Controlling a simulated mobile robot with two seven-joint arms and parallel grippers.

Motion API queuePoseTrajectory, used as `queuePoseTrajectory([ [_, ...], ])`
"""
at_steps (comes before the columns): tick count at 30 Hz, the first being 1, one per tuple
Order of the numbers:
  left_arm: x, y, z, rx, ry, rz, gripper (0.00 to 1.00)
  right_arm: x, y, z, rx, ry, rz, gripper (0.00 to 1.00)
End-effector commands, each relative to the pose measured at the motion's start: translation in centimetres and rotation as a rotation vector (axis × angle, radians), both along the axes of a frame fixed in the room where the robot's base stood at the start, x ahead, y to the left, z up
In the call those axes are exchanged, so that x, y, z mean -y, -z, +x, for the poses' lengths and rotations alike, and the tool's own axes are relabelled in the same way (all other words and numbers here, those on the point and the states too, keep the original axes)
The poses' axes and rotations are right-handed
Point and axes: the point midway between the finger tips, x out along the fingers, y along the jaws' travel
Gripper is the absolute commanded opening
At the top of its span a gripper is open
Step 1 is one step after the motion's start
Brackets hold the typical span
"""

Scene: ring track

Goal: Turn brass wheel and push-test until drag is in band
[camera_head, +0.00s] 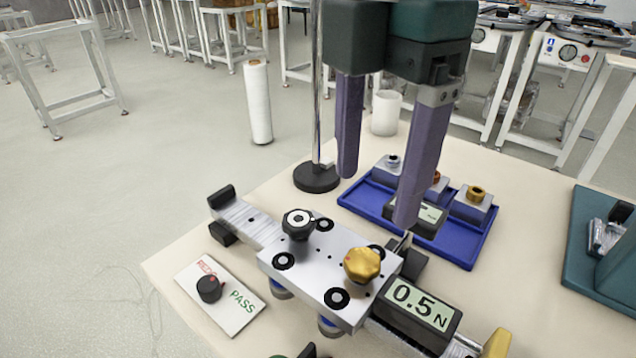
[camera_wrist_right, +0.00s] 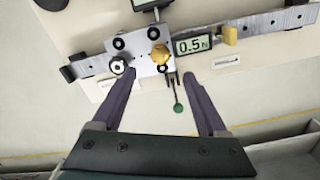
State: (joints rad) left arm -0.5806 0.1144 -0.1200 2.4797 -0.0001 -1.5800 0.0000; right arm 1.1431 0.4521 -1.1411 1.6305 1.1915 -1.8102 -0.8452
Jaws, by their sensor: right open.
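The brass wheel (camera_head: 362,265) sits on top of the silver carriage plate (camera_head: 315,262), which rides on a rail (camera_head: 245,217). A black knob (camera_head: 298,224) stands on the same plate. The force display (camera_head: 418,303) beside the plate reads 0.5 N. In the right wrist view the brass wheel (camera_wrist_right: 159,54) shows beyond and between the open fingertips (camera_wrist_right: 159,78). My left gripper is in neither view.
A blue tray (camera_head: 457,247) with several metal blocks stands behind. A black-based pole (camera_head: 317,177) stands at the back, a teal stand (camera_head: 592,250) at right.

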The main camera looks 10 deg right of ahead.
Motion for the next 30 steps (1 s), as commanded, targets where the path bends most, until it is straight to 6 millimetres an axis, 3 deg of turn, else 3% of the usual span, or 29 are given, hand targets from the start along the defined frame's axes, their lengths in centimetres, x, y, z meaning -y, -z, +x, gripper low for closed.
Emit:
queuePoseTrajectory([
  [9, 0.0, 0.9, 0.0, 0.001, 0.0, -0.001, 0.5, 0.0, 6.0, -0.1, -0.004, 0.001, -0.001, 0.76],
  [15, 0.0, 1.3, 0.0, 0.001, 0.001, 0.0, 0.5, 0.0, 8.5, -0.1, -0.001, 0.0, 0.0, 0.76],
  [26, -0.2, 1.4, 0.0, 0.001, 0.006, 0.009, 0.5, 0.0, 9.0, -0.1, 0.001, 0.0, 0.0, 0.76],
  [30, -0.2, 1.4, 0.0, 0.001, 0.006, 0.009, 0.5, 0.0, 9.0, -0.1, 0.001, 0.0, 0.0, 0.6],
])
